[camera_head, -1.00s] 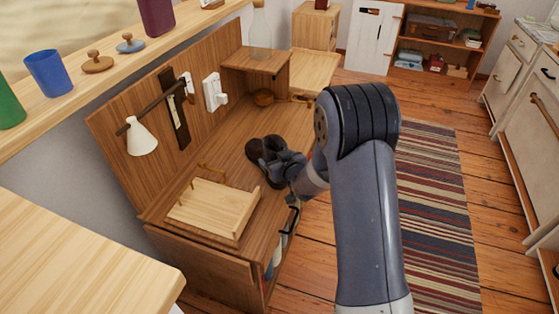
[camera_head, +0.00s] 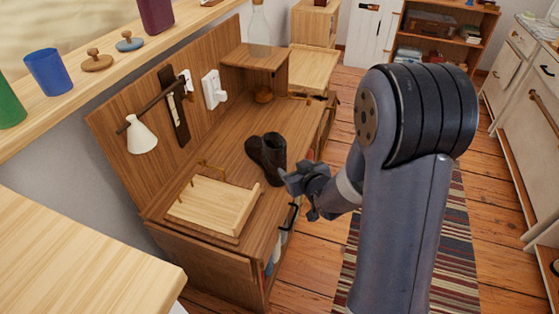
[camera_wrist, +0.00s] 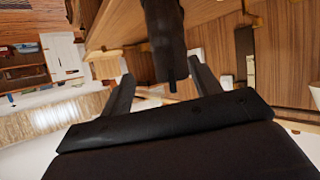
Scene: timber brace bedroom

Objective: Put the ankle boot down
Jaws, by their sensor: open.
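A black ankle boot (camera_head: 267,157) stands on the wooden desk top (camera_head: 225,145), just beyond the light wooden tray. In the wrist view the dark boot (camera_wrist: 165,40) shows at the top centre, ahead of my open fingers (camera_wrist: 160,85). Nothing is held between the fingers.
A light wooden tray (camera_head: 213,204) with pegs lies on the near part of the desk. A white lamp (camera_head: 140,136) and a white wall fitting (camera_head: 213,90) are on the back panel. A small raised shelf (camera_head: 255,58) stands at the far end. A striped rug (camera_head: 445,240) lies on the floor.

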